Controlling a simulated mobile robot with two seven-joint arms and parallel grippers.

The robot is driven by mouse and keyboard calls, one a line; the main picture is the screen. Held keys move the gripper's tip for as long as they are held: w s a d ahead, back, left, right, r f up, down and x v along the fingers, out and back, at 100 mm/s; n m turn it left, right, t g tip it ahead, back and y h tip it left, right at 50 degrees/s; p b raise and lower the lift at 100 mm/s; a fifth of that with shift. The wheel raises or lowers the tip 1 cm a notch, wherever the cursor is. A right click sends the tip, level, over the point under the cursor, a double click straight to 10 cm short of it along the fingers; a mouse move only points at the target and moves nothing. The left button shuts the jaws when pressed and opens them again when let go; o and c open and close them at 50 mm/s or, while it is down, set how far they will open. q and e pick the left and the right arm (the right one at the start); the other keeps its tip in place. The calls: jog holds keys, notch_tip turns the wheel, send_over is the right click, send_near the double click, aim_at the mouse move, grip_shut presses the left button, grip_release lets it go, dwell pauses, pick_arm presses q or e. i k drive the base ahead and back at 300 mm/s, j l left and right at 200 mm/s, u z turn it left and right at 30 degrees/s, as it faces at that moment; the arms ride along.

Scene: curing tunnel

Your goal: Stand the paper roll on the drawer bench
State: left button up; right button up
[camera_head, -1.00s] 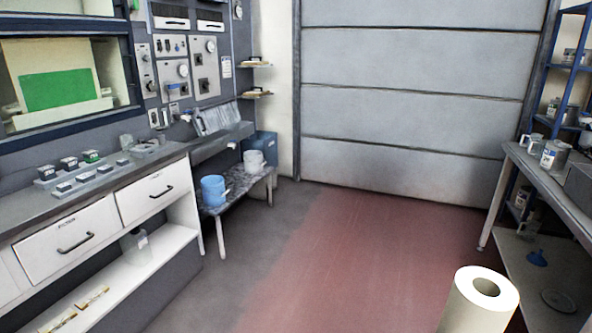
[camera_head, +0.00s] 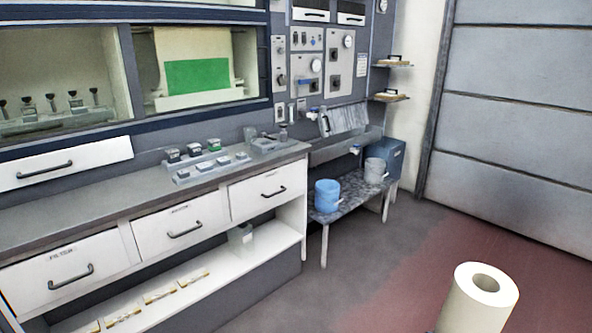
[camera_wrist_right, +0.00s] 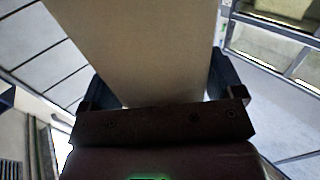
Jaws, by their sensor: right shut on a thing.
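The white paper roll (camera_head: 474,304) is upright at the lower right of the head view, its hollow core showing on top. My right gripper (camera_wrist_right: 160,98) is shut on the paper roll, which also fills the middle of the right wrist view (camera_wrist_right: 145,50). In the head view the gripper is almost all hidden below the roll. The drawer bench (camera_head: 95,212) runs along the left, with a grey top, white drawers and an open lower shelf. The roll is apart from the bench, to its right over the floor. My left gripper is not in view.
On the bench top stand a rack of small dark-capped items (camera_head: 208,165) and a small grey device (camera_head: 264,143). The top's left stretch is clear. A low side table with a blue bucket (camera_head: 327,196) and a grey bucket (camera_head: 375,170) stands beyond the bench's right end.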

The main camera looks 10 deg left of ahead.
aim_at(95, 205)
jog(key=i+u, duration=0.2)
jog(key=u, duration=0.25)
jog(key=i+u, duration=0.2)
jog(key=u, duration=0.3)
jog(key=i+l+u, duration=0.15)
jog(key=u, duration=0.3)
jog(key=i+l+u, duration=0.15)
jog(key=l+u, duration=0.15)
jog(key=u, duration=0.2)
jog(key=i+l+u, duration=0.2)
jog(key=u, duration=0.15)
jog(key=i+l+u, duration=0.15)
jog(key=u, duration=0.15)
jog(key=l, duration=0.1)
